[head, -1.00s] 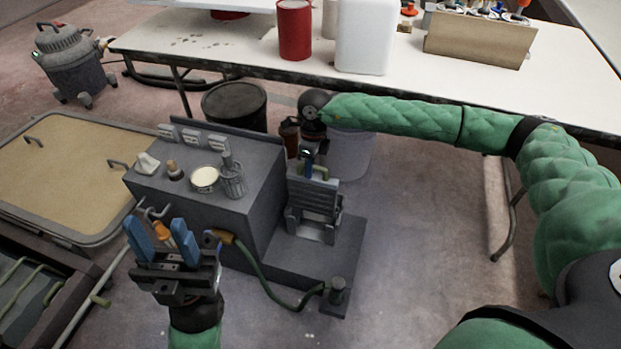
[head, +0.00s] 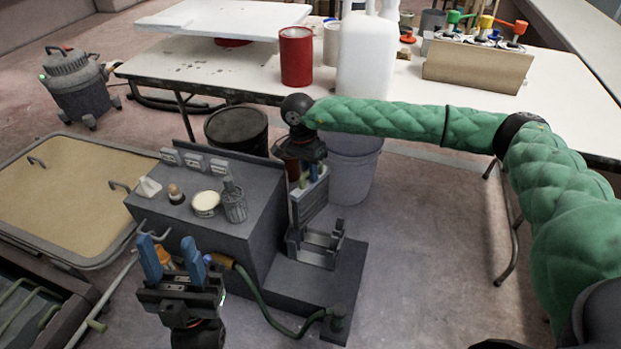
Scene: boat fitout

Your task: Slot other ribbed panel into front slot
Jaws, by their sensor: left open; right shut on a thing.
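The grey ribbed panel (head: 311,198) hangs upright from my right gripper (head: 308,176), which is shut on its top handle. The panel is above and at the back left of a grey slotted rack (head: 318,260) on the low base of the dark cabinet. Its lower edge is close to the rack's back left post; I cannot tell if they touch. The rack's front part looks empty. My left gripper (head: 171,260) has blue fingers spread open, in front of the cabinet and apart from the panel. No second ribbed panel can be made out.
The dark cabinet (head: 253,240) carries a cream-topped tin (head: 206,203), a mesh cup (head: 234,203) and switches. A green hose (head: 262,302) loops at its front. A black bin (head: 237,128) and grey bucket (head: 352,172) stand behind.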

